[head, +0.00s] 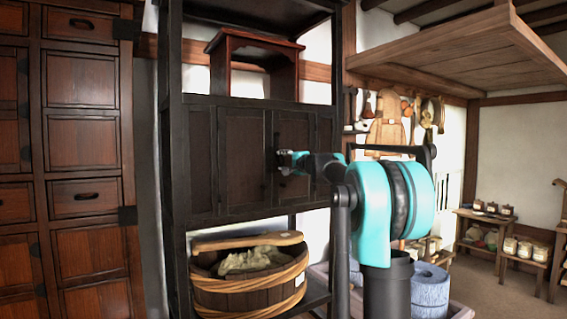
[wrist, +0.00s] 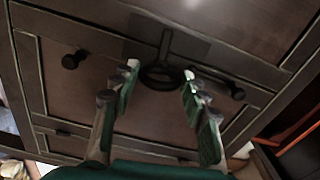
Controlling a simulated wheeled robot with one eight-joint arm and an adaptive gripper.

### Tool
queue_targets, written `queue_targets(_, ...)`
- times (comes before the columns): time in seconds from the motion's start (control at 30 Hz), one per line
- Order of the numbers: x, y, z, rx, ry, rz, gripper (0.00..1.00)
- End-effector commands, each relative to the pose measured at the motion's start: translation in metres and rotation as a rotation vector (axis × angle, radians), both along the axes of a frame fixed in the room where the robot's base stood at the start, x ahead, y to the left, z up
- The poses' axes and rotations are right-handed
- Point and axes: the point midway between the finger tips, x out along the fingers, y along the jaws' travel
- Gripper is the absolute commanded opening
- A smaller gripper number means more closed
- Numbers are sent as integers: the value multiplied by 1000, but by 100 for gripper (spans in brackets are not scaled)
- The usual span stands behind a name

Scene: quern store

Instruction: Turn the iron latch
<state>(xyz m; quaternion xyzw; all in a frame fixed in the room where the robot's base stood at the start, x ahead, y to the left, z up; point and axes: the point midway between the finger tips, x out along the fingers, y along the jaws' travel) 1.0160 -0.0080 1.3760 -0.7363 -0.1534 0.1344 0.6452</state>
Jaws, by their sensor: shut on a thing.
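The iron latch (wrist: 163,64) is a dark ring on a straight bar, set against the dark wooden cabinet door (wrist: 125,40). In the wrist view the two fingers of my gripper (wrist: 161,72) stand on either side of the ring, and I am shut on it with the fingertips at its sides. In the head view my gripper (head: 284,160) reaches to the front of the dark cabinet (head: 242,155), at the doors right of its middle. The latch itself is hidden there behind my gripper and arm.
A wooden tub (head: 245,298) stands on the shelf below, and a small wooden stand (head: 253,45) on top. A drawer chest (head: 88,150) is at left. Floor is open at right.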

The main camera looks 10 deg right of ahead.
Motion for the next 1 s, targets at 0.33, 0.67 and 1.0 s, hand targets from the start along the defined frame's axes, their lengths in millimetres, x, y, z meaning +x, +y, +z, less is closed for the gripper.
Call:
queue_targets(0.33, 0, -1, 0, 117, 51, -1, 16)
queue_targets(0.67, 0, -1, 0, 136, 59, -1, 16)
queue_targets(1.0, 0, -1, 0, 135, 59, -1, 64)
